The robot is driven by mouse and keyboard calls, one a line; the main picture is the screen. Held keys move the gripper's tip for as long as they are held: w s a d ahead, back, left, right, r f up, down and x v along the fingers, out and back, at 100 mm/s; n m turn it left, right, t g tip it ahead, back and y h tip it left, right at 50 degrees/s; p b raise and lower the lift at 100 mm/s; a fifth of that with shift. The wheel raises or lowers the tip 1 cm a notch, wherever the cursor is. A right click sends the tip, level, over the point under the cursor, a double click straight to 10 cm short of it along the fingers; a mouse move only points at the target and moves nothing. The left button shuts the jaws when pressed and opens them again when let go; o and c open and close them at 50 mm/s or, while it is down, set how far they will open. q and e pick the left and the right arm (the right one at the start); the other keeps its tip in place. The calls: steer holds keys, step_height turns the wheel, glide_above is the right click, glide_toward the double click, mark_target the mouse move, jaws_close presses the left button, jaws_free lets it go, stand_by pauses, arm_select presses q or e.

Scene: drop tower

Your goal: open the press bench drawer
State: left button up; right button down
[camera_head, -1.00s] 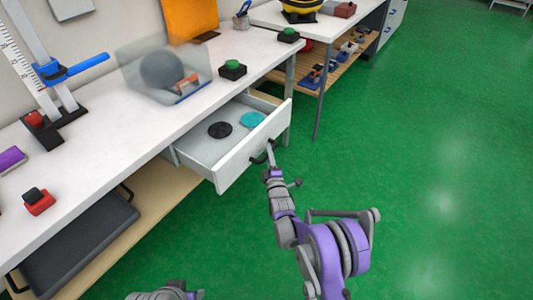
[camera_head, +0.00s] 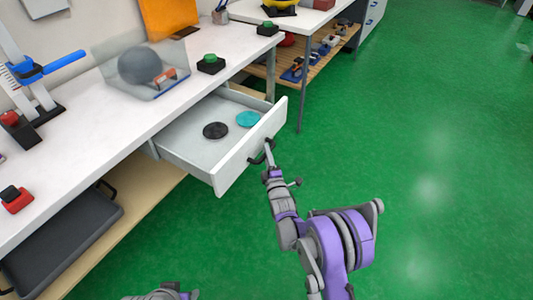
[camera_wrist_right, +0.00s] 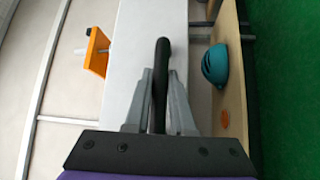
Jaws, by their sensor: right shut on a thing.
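The white press bench drawer (camera_head: 240,162) is pulled well out from under the white bench top (camera_head: 135,125) in the head view. A black disc (camera_head: 215,130) and a teal disc (camera_head: 248,119) lie inside it. My right gripper (camera_head: 269,160) is at the drawer front, shut on its black handle. In the right wrist view the dark handle (camera_wrist_right: 161,80) stands between the two grey fingers of my right gripper (camera_wrist_right: 160,100). Of my left arm only a grey part shows at the bottom edge of the head view; its gripper is not visible.
On the bench stand a clear bin with a grey ball (camera_head: 140,65), a green button (camera_head: 211,64) and a red block (camera_head: 16,199). A dark tray (camera_head: 65,240) lies on the lower shelf. The green floor (camera_head: 420,170) to the right is clear.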

steer(key=c, duration=0.8)
jaws_free()
steer(key=shift+o, duration=0.2)
steer(key=v, duration=1)
steer(key=shift+s+p, duration=0.3)
steer(key=shift+s, duration=0.1)
